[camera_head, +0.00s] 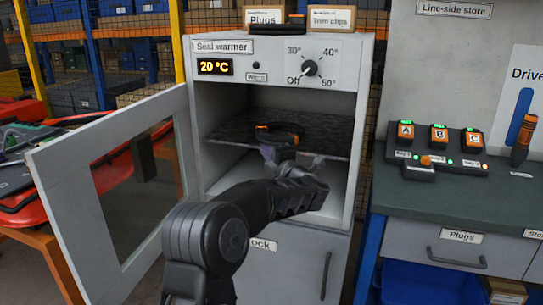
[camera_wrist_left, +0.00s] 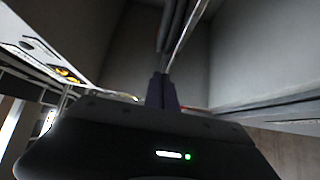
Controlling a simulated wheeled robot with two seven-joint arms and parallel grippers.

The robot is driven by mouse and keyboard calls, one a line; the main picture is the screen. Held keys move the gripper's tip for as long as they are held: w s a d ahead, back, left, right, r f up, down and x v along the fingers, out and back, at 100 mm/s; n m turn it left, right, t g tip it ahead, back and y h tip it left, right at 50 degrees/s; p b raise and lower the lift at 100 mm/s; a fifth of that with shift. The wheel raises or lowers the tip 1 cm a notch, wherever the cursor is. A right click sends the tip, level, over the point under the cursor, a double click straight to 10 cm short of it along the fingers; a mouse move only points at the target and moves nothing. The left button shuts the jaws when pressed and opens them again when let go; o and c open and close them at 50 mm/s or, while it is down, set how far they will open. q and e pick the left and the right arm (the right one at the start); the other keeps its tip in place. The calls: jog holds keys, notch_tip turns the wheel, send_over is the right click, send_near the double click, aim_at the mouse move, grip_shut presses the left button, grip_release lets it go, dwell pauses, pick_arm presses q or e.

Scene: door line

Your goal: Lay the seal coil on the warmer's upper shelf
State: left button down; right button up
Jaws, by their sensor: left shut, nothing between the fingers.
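The seal warmer (camera_head: 225,122) stands with its windowed door (camera_head: 115,190) swung open to the left. A dark coil with orange bands, which looks like the seal coil (camera_head: 280,130), lies on the dark upper shelf (camera_head: 325,140). My left gripper (camera_head: 268,154) is at the warmer's opening, just in front of the coil and near the shelf's front edge. Its fingers are shut with nothing between them; they also show together in the left wrist view (camera_wrist_left: 162,90). The gripper covers part of the shelf's front edge. My right gripper is not in view.
The warmer's display reads 20 °C and its dial (camera_head: 309,68) points to Off. Plugs (camera_head: 265,18) and Trim clips (camera_head: 331,20) boxes stand on top.

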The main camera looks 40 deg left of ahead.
pick_arm(q)
jog(key=v, duration=0.9)
jog(key=shift+d+b, duration=0.3)
jog(key=shift+d, duration=0.05)
